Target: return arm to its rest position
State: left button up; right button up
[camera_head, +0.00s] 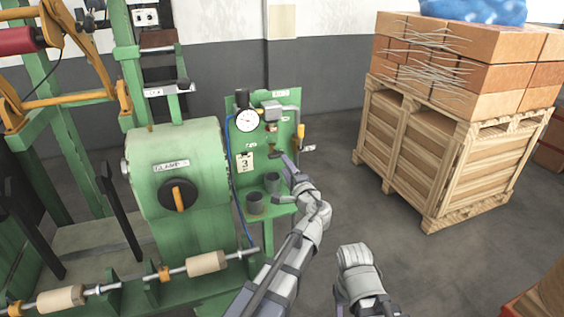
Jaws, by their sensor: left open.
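My left gripper (287,163) reaches up to the right side of a green panel (250,180). It is small in the picture, open, and no held object shows in it. It is close to the panel's right edge, near a small valve or fitting (300,131); I cannot tell whether it touches anything. My left arm stretches up from the bottom middle. My right arm shows only as grey links at the lower middle right, and its gripper is out of sight.
A green clamp machine (180,200) stands left. A wooden crate (430,160) with bricks (465,60) stands right. Floor between is clear.

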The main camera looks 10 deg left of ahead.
pick_arm(q)
jog(key=shift+v, duration=0.95)
jog(key=s+f+n+g+h, duration=0.3)
jog(key=s+f+n+g, duration=0.4)
jog(key=s+f, duration=0.6)
jog(key=s+d+f+g+h, duration=0.3)
jog(key=s+d+f+g, duration=0.1)
jog(key=s, duration=0.3)
jog(key=s+d+f+g+h, duration=0.2)
jog(key=s+d+f+g, duration=0.2)
jog(key=s, duration=0.4)
jog(key=d+f, duration=0.1)
jog(key=d, duration=0.1)
jog(key=shift+s+d+n+h, duration=0.2)
jog(key=shift+d+n+h, duration=0.1)
jog(key=shift+d+h, duration=0.1)
